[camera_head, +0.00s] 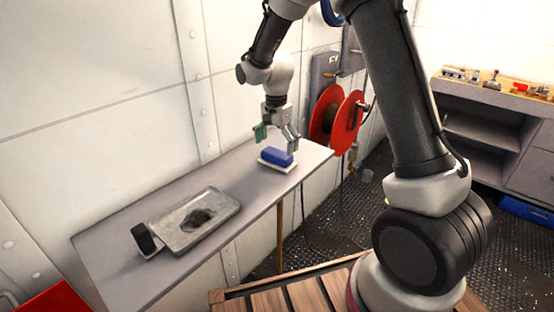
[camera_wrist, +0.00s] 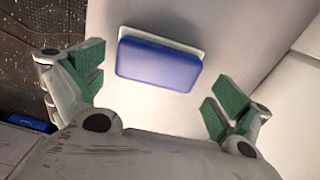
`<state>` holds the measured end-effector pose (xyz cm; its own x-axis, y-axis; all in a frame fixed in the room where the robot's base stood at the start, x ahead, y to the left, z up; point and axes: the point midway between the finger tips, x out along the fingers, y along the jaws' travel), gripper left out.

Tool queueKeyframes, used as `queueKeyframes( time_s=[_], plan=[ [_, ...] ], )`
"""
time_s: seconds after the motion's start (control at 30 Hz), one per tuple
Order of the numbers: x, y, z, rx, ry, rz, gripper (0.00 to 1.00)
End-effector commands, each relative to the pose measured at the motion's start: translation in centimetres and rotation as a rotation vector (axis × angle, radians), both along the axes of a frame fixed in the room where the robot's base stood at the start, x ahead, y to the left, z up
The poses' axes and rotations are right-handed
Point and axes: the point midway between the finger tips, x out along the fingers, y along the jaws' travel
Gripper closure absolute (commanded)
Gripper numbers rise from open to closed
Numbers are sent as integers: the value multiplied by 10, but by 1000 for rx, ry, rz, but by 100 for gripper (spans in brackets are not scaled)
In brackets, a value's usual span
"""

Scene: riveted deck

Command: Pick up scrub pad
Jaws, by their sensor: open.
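The scrub pad, which I take to be the blue block (camera_head: 276,156), lies on a thin white base near the far right end of the grey wall shelf. In the wrist view the blue block (camera_wrist: 158,65) shows a pale rim along its far side and right end. My gripper (camera_head: 277,137) is open just above the block, pointing down. In the wrist view my gripper (camera_wrist: 155,88) has its green-padded fingers spread wide to either side of the block, with nothing between them held. I cannot tell whether the white base is separate from the block.
A grey metal tray (camera_head: 183,232) with a dark stain lies on the near half of the shelf (camera_head: 128,278). A dark-topped item (camera_head: 145,237) touches its left end. The wall stands close behind the shelf. A red reel (camera_head: 347,121) stands beyond the shelf's right end.

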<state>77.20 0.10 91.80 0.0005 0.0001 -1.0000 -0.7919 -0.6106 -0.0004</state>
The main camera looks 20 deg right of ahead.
Motion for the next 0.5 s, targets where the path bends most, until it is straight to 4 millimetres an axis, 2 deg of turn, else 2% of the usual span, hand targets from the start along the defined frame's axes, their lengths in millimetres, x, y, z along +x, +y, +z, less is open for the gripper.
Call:
queueKeyframes(
  time_s=[0.1, 0.2, 0.5],
  plan=[
    [-1, -3, -21, -1, 4, 0, 0],
    [-1, -2, -33, -1, 3, 1, 0],
    [0, -2, -38, 0, 0, 2, 2]
  ],
)
